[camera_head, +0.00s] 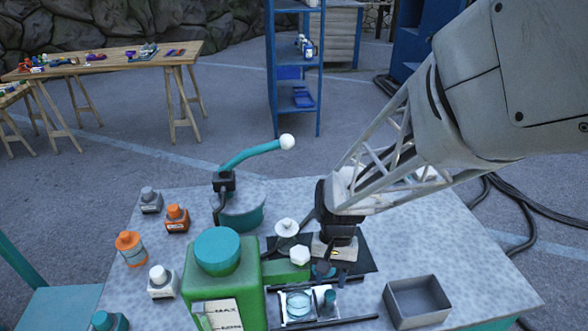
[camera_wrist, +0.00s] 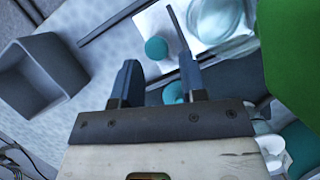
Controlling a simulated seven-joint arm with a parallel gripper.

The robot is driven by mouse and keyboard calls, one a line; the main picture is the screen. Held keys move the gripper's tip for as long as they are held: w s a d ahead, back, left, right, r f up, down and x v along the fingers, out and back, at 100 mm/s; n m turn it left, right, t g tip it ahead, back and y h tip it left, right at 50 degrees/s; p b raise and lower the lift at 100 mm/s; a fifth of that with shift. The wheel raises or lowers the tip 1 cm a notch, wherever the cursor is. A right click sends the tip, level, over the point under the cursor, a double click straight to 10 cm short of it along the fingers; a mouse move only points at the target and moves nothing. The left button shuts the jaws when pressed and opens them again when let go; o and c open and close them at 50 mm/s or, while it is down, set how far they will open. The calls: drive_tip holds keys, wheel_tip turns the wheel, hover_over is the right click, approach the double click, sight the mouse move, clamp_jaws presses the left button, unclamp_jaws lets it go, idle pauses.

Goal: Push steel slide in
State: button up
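A bright plate (camera_head: 288,318), which looks like the steel slide, lies between dark rails at the table's front, carrying a round glass dish (camera_head: 299,304). A teal knob (camera_head: 329,297) stands at its right side. In the wrist view the plate (camera_wrist: 172,18), the dish (camera_wrist: 228,22) and the knob (camera_wrist: 156,48) lie beyond my fingertips. My gripper (camera_head: 323,270) points down just behind the plate in the head view. In the wrist view my gripper (camera_wrist: 157,72) has its fingers apart, and a second teal round piece (camera_wrist: 173,92) shows between them. Whether they touch anything is unclear.
A green machine (camera_head: 222,275) with a teal cap stands left of the rails. An open grey box (camera_head: 417,302) is at the right. A teal-handled lever (camera_head: 250,155) and several small bottles (camera_head: 129,247) are at the left.

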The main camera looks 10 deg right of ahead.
drive_tip(key=v, duration=0.5)
idle(0.4)
drive_tip(key=s+d+r+n+t, duration=0.1)
drive_tip(key=s+r+t, duration=0.2)
drive_tip(key=r, duration=0.4)
drive_tip(key=s+d+r+n+t+h, duration=0.1)
drive_tip(key=s+d+r+n+t, duration=0.1)
drive_tip(key=s+r, duration=0.3)
wheel_tip(320, 180, up, 4)
drive_tip(key=shift+d+f+t+h, duration=0.2)
drive_tip(key=shift+d+t+h, duration=0.1)
drive_tip(key=shift+t, duration=0.6)
